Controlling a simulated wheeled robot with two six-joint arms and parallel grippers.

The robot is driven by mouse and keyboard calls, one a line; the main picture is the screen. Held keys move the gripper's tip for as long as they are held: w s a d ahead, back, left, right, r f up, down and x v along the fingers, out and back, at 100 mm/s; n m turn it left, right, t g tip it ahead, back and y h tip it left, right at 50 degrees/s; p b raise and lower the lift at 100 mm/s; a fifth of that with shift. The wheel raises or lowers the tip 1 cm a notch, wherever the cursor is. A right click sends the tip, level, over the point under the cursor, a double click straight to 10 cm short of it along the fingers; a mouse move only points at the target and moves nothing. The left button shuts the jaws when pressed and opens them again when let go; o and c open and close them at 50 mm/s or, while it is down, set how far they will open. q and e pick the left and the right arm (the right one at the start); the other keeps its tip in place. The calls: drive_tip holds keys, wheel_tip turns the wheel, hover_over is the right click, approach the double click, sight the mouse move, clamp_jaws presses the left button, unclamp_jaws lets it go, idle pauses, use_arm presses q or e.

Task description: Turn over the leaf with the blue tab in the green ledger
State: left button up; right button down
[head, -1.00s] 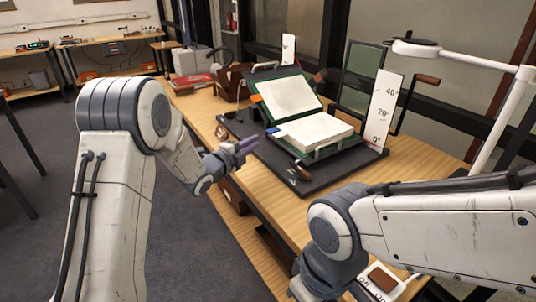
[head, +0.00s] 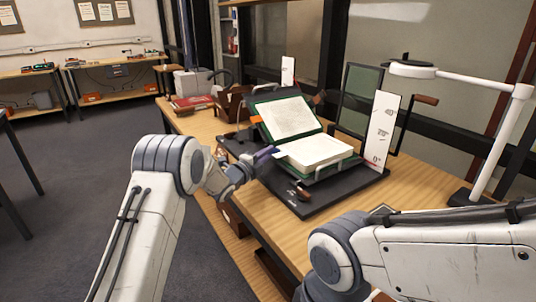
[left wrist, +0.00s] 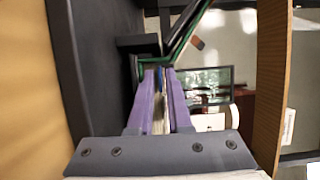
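The green ledger (head: 262,97) lies open on a dark cradle, with a tilted left page (head: 290,117) and a thicker page block (head: 316,150) on the right. My left gripper (head: 266,153) is at the near left corner of that block. In the left wrist view its purple fingers (left wrist: 161,76) have a narrow gap between them. A bit of the blue tab (left wrist: 160,72) shows between the fingertips; contact cannot be told. In the head view the tab is hidden by the fingers. My right gripper is out of view.
An orange tab (head: 255,119) sticks out from the ledger's left side. The dark cradle base (head: 318,195) has a knobbed handle in front. A white angle scale (head: 381,130), a glass panel (head: 359,95) and a white lamp (head: 500,140) stand at the right. Bare wood (head: 420,185) shows beyond the base.

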use_arm(q)
clamp_jaws()
drive_tip(key=shift+f, duration=0.1)
idle(1.3)
